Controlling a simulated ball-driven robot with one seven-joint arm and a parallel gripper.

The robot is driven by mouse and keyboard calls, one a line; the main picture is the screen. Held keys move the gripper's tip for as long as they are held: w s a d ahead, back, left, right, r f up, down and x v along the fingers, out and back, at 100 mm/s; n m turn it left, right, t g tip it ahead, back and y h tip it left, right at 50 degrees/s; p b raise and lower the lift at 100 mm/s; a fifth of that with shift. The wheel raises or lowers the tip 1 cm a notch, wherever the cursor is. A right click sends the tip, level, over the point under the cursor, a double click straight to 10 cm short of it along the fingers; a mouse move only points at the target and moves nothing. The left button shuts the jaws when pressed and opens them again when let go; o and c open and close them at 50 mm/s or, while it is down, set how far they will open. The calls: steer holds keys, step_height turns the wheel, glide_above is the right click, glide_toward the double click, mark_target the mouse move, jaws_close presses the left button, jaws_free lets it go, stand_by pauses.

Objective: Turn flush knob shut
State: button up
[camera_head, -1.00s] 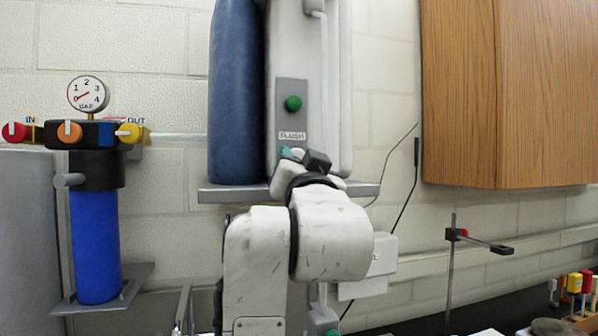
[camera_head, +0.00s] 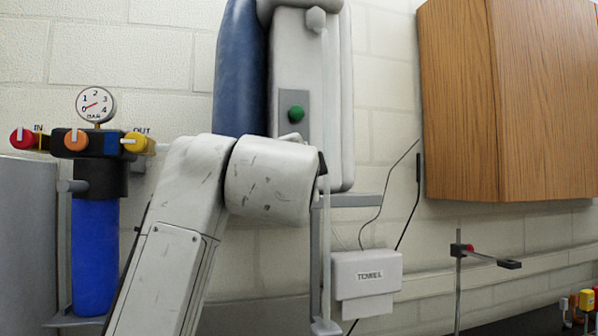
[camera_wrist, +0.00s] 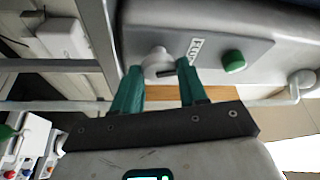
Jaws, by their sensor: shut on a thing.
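The flush knob (camera_wrist: 154,64), pale and round with a dark mark at its right side, sticks out of the grey panel (camera_wrist: 205,52) in the wrist view. The partly visible FLUSH label (camera_wrist: 195,47) is beside it. My gripper (camera_wrist: 160,68) has its two green fingers on either side of the knob, shut on it. In the head view my arm hides the knob, the label and the gripper. The grey panel's upper part (camera_head: 290,125) shows above the arm there.
A green button (camera_head: 296,113) sits on the panel and also shows in the wrist view (camera_wrist: 233,61). A blue tank (camera_head: 238,70) stands left of the unit. A blue filter (camera_head: 95,255) with gauge, a towel dispenser (camera_head: 366,277) and a wooden cabinet (camera_head: 540,100) flank it.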

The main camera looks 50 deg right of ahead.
steer(key=shift+m+g+y, duration=0.5)
steer(key=shift+m, duration=1.1)
steer(key=shift+m+p, duration=0.3)
steer(key=o, duration=1)
steer(key=b+v, duration=0.3)
steer(key=v, duration=0.7)
steer(key=shift+s+a, duration=0.25)
steer(key=shift+a, duration=0.05)
